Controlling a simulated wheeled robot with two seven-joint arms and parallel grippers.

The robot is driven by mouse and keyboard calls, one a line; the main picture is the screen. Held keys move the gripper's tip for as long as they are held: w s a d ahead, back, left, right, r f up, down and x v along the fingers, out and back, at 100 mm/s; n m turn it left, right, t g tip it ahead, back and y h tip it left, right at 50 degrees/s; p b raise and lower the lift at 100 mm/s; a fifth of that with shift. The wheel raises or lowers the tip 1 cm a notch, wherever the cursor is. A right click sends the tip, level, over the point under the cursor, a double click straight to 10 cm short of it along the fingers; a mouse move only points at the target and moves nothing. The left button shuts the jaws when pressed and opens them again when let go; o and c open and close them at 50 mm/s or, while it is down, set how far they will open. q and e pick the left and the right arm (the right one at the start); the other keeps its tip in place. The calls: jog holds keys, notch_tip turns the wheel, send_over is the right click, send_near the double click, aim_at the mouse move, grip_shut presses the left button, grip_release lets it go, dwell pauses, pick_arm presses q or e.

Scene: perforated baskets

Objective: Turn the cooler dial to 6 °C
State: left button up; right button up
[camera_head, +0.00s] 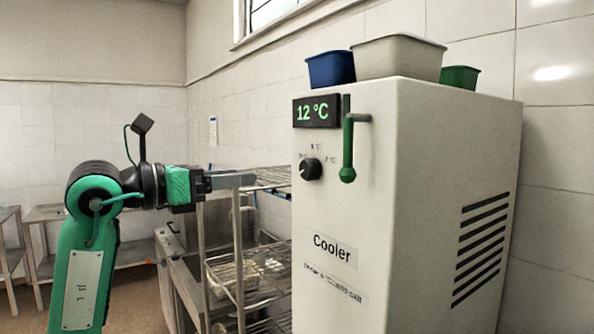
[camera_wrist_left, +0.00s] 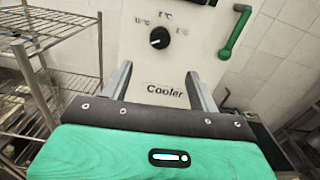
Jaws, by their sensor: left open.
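The white cooler (camera_head: 375,270) stands at the right in the head view, with a dark display (camera_head: 317,111) that reads 12 °C. The black dial (camera_head: 311,169) sits below the display, with small temperature marks around it. My right gripper is not in view.
A green lever handle (camera_head: 348,150) hangs on the cooler front, right of the dial. Blue (camera_head: 331,69), beige (camera_head: 398,57) and green (camera_head: 460,77) bins stand on top. A wire rack (camera_head: 238,250) stands left of the cooler. The space before the dial looks clear.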

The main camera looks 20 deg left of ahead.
aim_at(304, 171)
pick_arm(q)
jog(key=p+x, duration=0.5)
jog(key=x, duration=0.8)
jog(key=shift+p, duration=0.35)
jog(key=shift+w+d, duration=0.2)
jog(key=shift+w, duration=0.05)
jog(key=shift+c, duration=0.2)
jog(key=c, duration=0.9)
